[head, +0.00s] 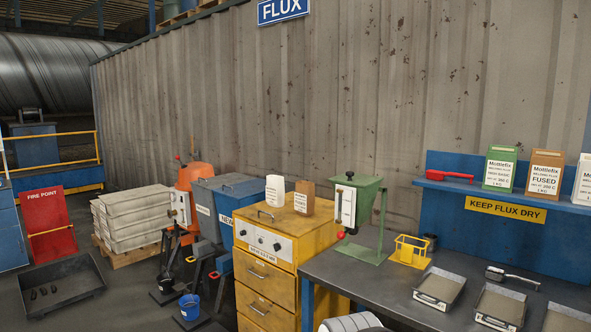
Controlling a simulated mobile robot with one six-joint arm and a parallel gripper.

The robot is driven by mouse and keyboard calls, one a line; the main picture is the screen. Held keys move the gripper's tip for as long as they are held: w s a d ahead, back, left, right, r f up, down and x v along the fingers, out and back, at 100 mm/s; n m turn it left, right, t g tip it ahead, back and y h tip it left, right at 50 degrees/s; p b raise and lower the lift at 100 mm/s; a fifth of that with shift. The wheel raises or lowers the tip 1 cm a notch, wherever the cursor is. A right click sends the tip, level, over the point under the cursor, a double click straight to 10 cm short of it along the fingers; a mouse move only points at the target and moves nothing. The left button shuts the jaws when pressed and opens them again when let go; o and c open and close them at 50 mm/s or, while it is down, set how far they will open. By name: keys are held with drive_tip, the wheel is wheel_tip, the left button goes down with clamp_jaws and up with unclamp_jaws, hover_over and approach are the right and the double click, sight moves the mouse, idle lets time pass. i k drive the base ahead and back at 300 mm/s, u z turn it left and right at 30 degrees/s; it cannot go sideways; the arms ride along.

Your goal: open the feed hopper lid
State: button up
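No hopper carries a readable "feed hopper" label. A blue hopper (222,205) marked "NEW" stands left of the yellow cabinet, on dark legs. My gripper is not in view; a white rounded part of my arm shows at the bottom edge.
The yellow cabinet (268,274) bears a white container and a brown box. The dark bench (385,284) holds a yellow basket (409,252) and several trays. Dark floor shows at the left.

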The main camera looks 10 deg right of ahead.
sight(350, 179)
drive_tip(key=z, duration=0.5)
drive_tip(key=i, duration=0.85)
drive_tip(key=z, duration=0.65)
